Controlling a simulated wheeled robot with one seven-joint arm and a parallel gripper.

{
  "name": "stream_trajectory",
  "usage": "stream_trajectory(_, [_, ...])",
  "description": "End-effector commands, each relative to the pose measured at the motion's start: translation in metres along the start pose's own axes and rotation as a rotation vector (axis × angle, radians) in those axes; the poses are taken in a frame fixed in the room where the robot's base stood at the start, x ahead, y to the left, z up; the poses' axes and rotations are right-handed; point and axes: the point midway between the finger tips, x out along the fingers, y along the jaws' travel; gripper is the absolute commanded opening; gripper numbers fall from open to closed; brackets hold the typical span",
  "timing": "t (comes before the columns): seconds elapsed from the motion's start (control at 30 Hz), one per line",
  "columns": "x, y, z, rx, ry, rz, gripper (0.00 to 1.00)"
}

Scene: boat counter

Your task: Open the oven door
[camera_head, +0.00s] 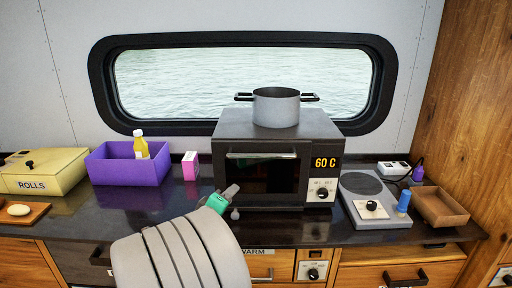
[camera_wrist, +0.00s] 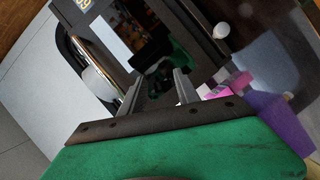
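The oven (camera_head: 326,149) is a dark grey box on the counter with a glass door (camera_head: 268,178), a display reading 60 C and a dial on its right. The door looks closed. Its bar handle (camera_head: 261,155) runs along the top of the door. My gripper (camera_head: 230,192) is in front of the oven's lower left side, below the handle and not visibly touching it. In the wrist view, the two fingers of my gripper (camera_wrist: 158,92) stand apart with nothing between them. The dark, reflective door (camera_wrist: 160,45) lies beyond them.
A grey pot (camera_head: 276,107) stands on the oven. A purple bin (camera_head: 120,171) with a yellow bottle (camera_head: 140,145) and a pink box (camera_head: 190,165) are left. A hot plate (camera_head: 365,195), blue cylinder (camera_head: 404,201) and brown tray (camera_head: 440,207) are right. A small round object (camera_head: 235,214) is near my gripper.

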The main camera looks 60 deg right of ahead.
Motion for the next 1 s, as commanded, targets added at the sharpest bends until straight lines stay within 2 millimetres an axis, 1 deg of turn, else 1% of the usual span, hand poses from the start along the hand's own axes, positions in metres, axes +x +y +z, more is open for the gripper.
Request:
stream_trajectory(0.03, [0.015,0.035,0.007,-0.103,-0.002,0.119,0.38])
stream_trajectory(0.1, [0.025,0.069,0.011,-0.238,0.009,0.256,0.38])
stream_trajectory(0.13, [0.027,0.079,0.011,-0.284,0.014,0.296,0.38])
stream_trajectory(0.2, [0.029,0.091,0.011,-0.355,0.021,0.353,0.38])
stream_trajectory(0.27, [0.033,0.098,0.01,-0.379,0.025,0.374,0.38])
stream_trajectory(0.37, [0.044,0.104,0.008,-0.382,0.025,0.377,0.38])
stream_trajectory(0.6, [0.086,0.12,0.003,-0.378,0.027,0.375,0.38])
stream_trajectory(0.7, [0.097,0.123,0.002,-0.377,0.027,0.374,0.38])
stream_trajectory(0.8, [0.101,0.122,0.002,-0.376,0.03,0.373,0.38])
stream_trajectory(1.0, [0.101,0.121,0.002,-0.375,0.03,0.373,0.37])
